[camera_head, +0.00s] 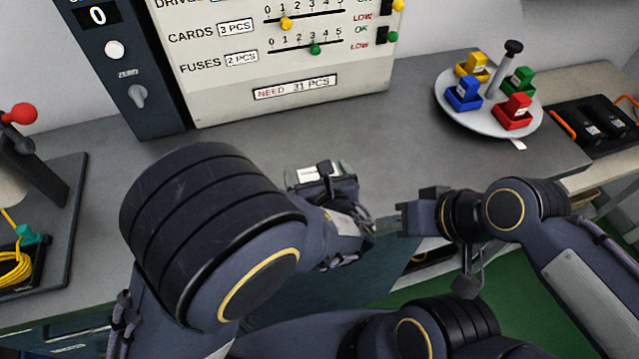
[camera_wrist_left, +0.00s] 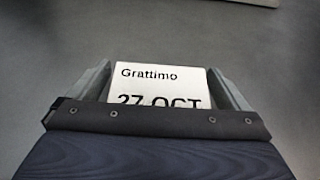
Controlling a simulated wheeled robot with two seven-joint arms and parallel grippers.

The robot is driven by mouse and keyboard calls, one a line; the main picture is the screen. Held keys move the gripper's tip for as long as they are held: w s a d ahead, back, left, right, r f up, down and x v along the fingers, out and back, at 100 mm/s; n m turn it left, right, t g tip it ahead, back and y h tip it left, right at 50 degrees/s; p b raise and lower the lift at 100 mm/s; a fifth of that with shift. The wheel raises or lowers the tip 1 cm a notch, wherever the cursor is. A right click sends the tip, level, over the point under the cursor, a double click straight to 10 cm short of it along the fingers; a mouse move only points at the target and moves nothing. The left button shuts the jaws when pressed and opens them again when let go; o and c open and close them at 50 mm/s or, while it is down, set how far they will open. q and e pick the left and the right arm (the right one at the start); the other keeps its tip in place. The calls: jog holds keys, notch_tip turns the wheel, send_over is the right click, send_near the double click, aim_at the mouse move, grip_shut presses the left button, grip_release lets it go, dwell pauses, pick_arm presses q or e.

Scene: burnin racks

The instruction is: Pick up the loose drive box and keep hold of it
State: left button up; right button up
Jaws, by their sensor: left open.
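The loose drive box (camera_head: 308,174) shows in the head view as a small piece with a white label at the front part of the grey bench. In the left wrist view its label (camera_wrist_left: 160,84) reads "Grattimo 27 OCT"; my gripper's body hides the lower part. My left gripper (camera_head: 319,171) is over the box, with one grey finger on each side of the label in the wrist view (camera_wrist_left: 160,88). Its jaws are open; I cannot tell whether the fingers touch the box. My right gripper (camera_head: 404,217) is near the bench's front edge, apart from the box; its jaw opening is unclear.
A round tray (camera_head: 455,116) with coloured blocks and a black-knobbed post stands on the bench (camera_head: 400,120) at right. Dark units with orange handles (camera_head: 590,125) lie beyond it. A counter panel (camera_head: 290,65) stands behind. A dark fixture (camera_head: 65,190) with yellow cable is at left.

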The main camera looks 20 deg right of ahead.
pick_arm(q)
jog(key=c, duration=1)
jog(key=shift+c, duration=0.2)
jog(key=shift+r, duration=0.1)
